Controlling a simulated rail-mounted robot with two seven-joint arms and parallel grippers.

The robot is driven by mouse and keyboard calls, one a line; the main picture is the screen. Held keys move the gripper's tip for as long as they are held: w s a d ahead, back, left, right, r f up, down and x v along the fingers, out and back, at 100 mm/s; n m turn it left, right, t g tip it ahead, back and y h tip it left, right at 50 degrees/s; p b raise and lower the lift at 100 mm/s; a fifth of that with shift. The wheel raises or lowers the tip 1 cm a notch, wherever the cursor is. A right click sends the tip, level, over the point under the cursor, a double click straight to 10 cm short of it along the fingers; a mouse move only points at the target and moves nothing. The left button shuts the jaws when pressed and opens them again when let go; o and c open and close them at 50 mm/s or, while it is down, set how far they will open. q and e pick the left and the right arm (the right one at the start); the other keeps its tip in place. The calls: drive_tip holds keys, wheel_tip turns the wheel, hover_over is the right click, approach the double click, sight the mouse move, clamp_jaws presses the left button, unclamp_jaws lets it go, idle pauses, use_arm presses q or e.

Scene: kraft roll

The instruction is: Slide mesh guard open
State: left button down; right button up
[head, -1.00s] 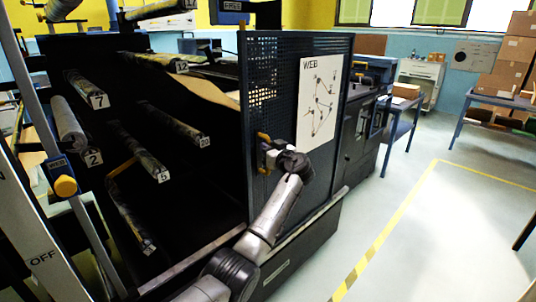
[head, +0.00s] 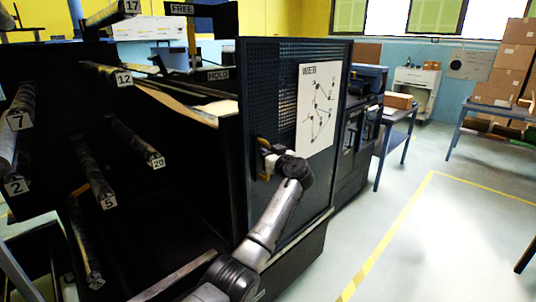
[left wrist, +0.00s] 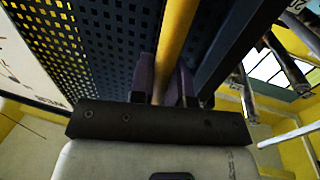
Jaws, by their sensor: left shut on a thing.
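The mesh guard (head: 262,85) is a dark blue perforated panel on the machine's side, with a white WEB diagram sheet on it. Its upright yellow handle (head: 263,160) is near its left edge. My left gripper (head: 269,157) is at the handle, its arm reaching up from below. In the left wrist view the handle (left wrist: 176,35) runs between the two dark fingers of the gripper (left wrist: 163,85), which is shut on it. The perforated guard (left wrist: 100,35) fills the left part of that view. My right gripper is not in view.
Left of the guard the machine is open, with numbered rollers such as roller 20 (head: 135,142) and roller 5 (head: 95,175). FREE (head: 182,8) and HOLD (head: 218,75) labels show above. A blue table (head: 400,115) stands beyond the machine.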

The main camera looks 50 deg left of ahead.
use_arm(q)
drive_tip(key=c, duration=1.1)
unclamp_jaws()
drive_tip(key=s+d+p, duration=0.1)
drive_tip(key=d+p, duration=0.1)
drive_tip(key=d, duration=1.1)
drive_tip(key=shift+s+d+p, duration=0.3)
drive_tip(key=shift+d+p, duration=0.05)
drive_tip(key=shift+p, duration=0.05)
